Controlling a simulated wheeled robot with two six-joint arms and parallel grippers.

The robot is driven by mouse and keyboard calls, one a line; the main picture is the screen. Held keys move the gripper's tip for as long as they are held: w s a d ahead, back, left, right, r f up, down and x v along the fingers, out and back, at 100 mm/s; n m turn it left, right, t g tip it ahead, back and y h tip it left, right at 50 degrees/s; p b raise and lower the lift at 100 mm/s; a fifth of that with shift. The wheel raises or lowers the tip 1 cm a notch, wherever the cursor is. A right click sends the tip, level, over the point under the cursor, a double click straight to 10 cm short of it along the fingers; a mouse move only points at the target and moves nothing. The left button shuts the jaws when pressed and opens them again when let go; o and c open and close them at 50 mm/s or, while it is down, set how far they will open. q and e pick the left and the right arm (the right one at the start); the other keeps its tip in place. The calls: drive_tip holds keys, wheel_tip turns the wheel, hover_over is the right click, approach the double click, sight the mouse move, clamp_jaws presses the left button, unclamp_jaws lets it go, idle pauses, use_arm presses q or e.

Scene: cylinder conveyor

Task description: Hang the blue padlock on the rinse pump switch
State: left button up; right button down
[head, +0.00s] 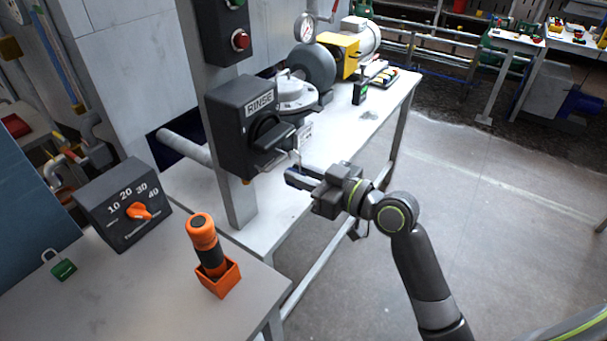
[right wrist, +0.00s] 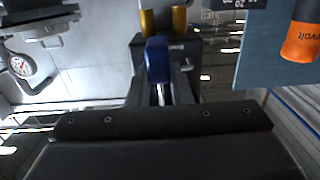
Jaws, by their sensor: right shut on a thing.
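The rinse switch is a black box (head: 233,128) labelled RINSE on a grey post, with a black rotary handle (head: 268,140) on its front. My right gripper (head: 300,178) is just in front of and below the handle, shut on the blue padlock. In the right wrist view the blue padlock body (right wrist: 157,60) stands between the fingers, in front of the dark switch box. I cannot tell whether the shackle touches the switch. My left gripper is not in view.
A dial box (head: 125,205) with an orange knob, a green padlock (head: 64,270) and an orange flashlight (head: 203,240) in an orange holder (head: 218,279) are on the near bench. A pump with a gauge (head: 304,28) is behind the switch.

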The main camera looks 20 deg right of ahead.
sight(288, 168)
drive_tip(key=shift+b+x, duration=0.35)
drive_tip(key=shift+x, duration=1.3)
drive_tip(key=shift+w+r, duration=0.1)
drive_tip(key=shift+r, duration=0.05)
drive_tip(key=shift+a, duration=0.1)
drive_tip(key=shift+r, duration=0.3)
drive_tip(key=shift+f, duration=0.25)
drive_tip(key=shift+f+b, duration=1.3)
drive_tip(key=shift+f, duration=0.1)
drive_tip(key=c, duration=1.2)
unclamp_jaws()
drive_tip(key=shift+c, duration=0.2)
